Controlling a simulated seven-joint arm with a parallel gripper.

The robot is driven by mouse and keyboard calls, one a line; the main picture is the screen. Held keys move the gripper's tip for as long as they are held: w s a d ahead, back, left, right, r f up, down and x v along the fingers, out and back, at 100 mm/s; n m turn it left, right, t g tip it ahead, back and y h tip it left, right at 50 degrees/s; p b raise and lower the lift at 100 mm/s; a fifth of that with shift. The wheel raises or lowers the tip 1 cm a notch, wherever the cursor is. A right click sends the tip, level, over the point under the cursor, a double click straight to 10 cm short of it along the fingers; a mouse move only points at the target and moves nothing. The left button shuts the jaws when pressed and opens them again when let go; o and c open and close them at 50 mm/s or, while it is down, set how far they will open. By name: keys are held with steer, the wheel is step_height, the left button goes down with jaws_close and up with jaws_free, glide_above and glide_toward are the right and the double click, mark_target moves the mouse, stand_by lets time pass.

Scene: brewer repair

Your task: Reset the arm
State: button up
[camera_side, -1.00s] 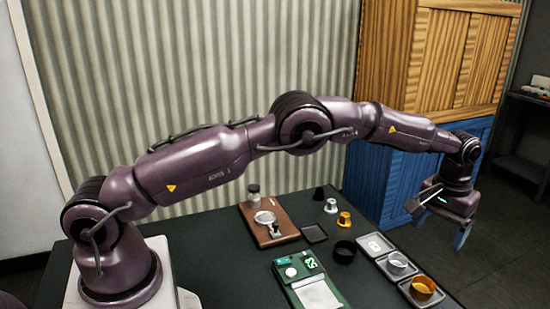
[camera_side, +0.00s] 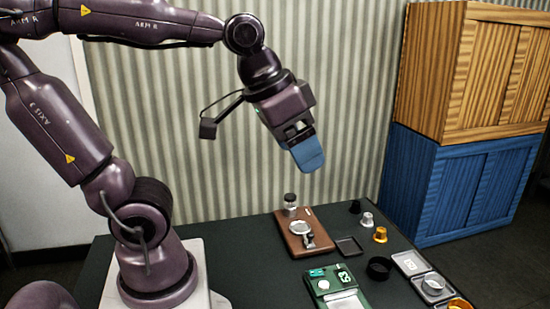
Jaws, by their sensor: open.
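My gripper (camera_side: 306,150) hangs high above the dark table (camera_side: 250,262), pointing down and slightly to the right. Its blue fingers show almost edge-on, one mostly covering the other. They are open, and nothing shows between them. The gripper is well clear of everything on the table.
Below stand a brown wooden board (camera_side: 318,240) with metal parts, a green device (camera_side: 316,297), a dark square tray (camera_side: 349,246), small cylinders, a black ring (camera_side: 379,267) and grey trays (camera_side: 408,263). Wooden and blue cabinets (camera_side: 465,180) stand at right. The air around the gripper is free.

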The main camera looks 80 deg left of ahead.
steer(key=s+f, duration=0.2)
steer(key=s, duration=0.1)
steer(key=shift+s+a, duration=0.15)
steer(key=shift+s, duration=0.05)
stand_by(1.0)
